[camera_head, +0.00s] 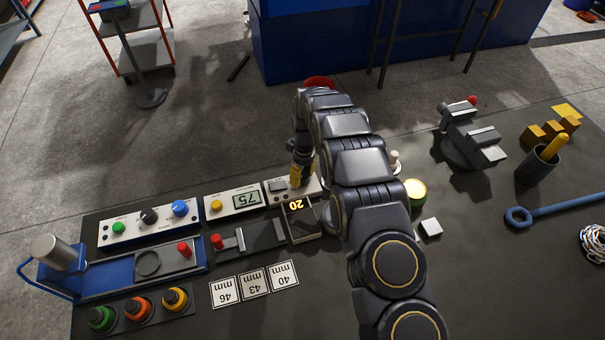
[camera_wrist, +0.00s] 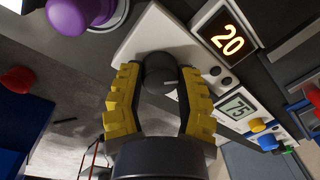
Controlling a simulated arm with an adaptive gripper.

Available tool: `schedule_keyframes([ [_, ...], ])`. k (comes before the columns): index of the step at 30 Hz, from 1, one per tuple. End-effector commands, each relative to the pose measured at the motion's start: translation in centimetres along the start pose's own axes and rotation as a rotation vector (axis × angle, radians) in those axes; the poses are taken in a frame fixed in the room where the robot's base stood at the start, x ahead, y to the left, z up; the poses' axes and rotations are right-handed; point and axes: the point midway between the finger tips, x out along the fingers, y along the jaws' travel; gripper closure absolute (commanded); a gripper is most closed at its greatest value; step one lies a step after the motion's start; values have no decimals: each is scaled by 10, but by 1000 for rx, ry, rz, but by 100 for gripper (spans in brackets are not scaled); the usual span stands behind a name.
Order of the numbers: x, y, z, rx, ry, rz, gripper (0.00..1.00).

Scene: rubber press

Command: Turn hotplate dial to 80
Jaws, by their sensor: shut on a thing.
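In the wrist view, a dark round dial (camera_wrist: 161,72) with a light pointer mark sits on a white panel (camera_wrist: 155,38). My gripper (camera_wrist: 157,82) has its two yellow ribbed fingers on either side of the dial and is shut on it. In the head view, my gripper (camera_head: 302,174) is down at the right part of the white panel, and the dial is hidden. A display with orange digits reads 20 (camera_wrist: 231,40); it also shows in the head view (camera_head: 297,204).
A second display reads 75 (camera_head: 247,199), beside a yellow button (camera_head: 216,206). A control box (camera_head: 148,224) with green, black and blue knobs stands to the left. Number cards (camera_head: 254,283) lie in front. A vise (camera_head: 470,138) stands at the right.

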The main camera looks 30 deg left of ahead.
Motion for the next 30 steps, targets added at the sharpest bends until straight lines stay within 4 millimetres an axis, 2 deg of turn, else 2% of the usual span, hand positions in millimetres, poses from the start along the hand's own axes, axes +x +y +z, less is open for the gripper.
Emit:
schedule_keyframes([
  [11, 1, 1, 0, 126, 9, 1, 98],
  [30, 1, 1, 1, 699, 42, 1, 98],
])
